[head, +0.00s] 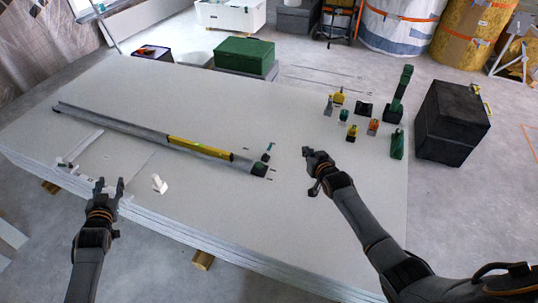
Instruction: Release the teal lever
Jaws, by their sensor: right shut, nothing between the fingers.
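A long grey pole with a yellow section (200,147) lies across the white panel stack (270,225). A small dark piece with a teal tint (267,153) stands by the pole's right end; it looks like the teal lever, but it is too small to tell its position. My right gripper (307,154) is shut and empty, to the right of that piece and apart from it. My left gripper (109,186) is open and empty over the front left edge of the stack, far from the lever.
Several small tools and clamps, among them a green one (397,144), stand at the stack's right side. A black case (452,122) stands beyond the right edge. A green box (244,57) is behind. A small white piece (159,184) lies near my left gripper. The middle front is clear.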

